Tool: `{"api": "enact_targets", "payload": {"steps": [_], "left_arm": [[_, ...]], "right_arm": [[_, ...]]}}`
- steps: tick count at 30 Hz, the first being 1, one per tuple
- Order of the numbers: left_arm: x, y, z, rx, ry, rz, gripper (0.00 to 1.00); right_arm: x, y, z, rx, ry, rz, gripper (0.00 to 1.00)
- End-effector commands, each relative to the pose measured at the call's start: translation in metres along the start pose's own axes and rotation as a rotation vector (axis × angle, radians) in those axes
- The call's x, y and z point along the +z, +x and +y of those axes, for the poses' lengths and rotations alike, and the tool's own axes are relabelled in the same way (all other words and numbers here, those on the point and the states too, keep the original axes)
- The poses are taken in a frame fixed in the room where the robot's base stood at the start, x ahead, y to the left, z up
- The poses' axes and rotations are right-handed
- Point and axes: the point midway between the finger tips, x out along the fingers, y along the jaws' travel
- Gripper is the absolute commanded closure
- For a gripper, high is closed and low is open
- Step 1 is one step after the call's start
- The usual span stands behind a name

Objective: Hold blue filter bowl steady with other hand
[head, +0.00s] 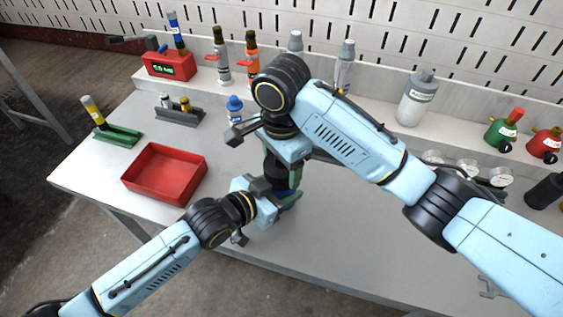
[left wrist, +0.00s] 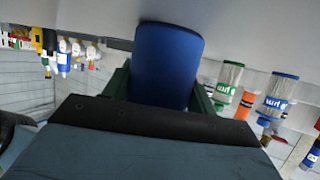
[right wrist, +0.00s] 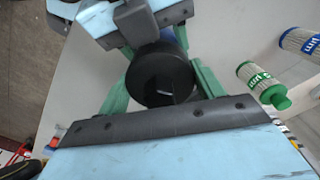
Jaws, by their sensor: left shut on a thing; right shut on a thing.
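The blue filter bowl (left wrist: 166,62) stands between the green fingers of my left gripper (head: 286,196), which is shut on it. In the head view, the bowl is mostly hidden by my grippers. A black round cap (right wrist: 160,76) with a slot sits at the end of the blue body, seen in the right wrist view. My right gripper (head: 281,165) comes down from above, just over the left one, and its green fingers are shut on the black cap. The left gripper reaches in from the side, lower down.
A red tray (head: 144,190) lies on the grey bench, left of my grippers. A green holder (head: 118,136) and a grey stand (head: 181,117) are behind it. Bottles and a white canister (head: 416,100) line the back shelf. Gauges (head: 467,169) stand at right.

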Motion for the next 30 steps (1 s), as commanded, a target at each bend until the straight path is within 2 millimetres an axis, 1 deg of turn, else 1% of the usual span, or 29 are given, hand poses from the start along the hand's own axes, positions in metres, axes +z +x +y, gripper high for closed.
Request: {"api": "enact_targets", "payload": {"steps": [8,11,18,21,24,30], "left_arm": [[0.0001,0.0,0.0002,0.0,0.002,0.0,0.7],[0.0001,0.0,0.0003,0.0,0.002,0.0,0.7],[0.0001,0.0,0.0003,0.0,0.002,0.0,0.7],[0.0001,0.0,0.0003,0.0,0.002,0.0,0.7],[0.0001,0.0,0.0003,0.0,0.002,0.0,0.7],[0.0001,0.0,0.0004,0.0,0.002,0.0,0.7]], "right_arm": [[-0.0005,-0.0002,-0.0002,-0.001,-0.015,0.001,0.65],[-0.0006,-0.0004,-0.0002,-0.001,-0.103,0.001,0.65],[-0.0006,-0.0009,-0.0004,-0.001,-0.417,0.002,0.65],[-0.0005,-0.0009,-0.0004,-0.001,-0.494,0.002,0.65],[-0.0004,-0.0008,-0.0004,-0.001,-0.522,0.002,0.65],[-0.0004,-0.0008,-0.0004,-0.001,-0.522,0.002,0.65]]}}
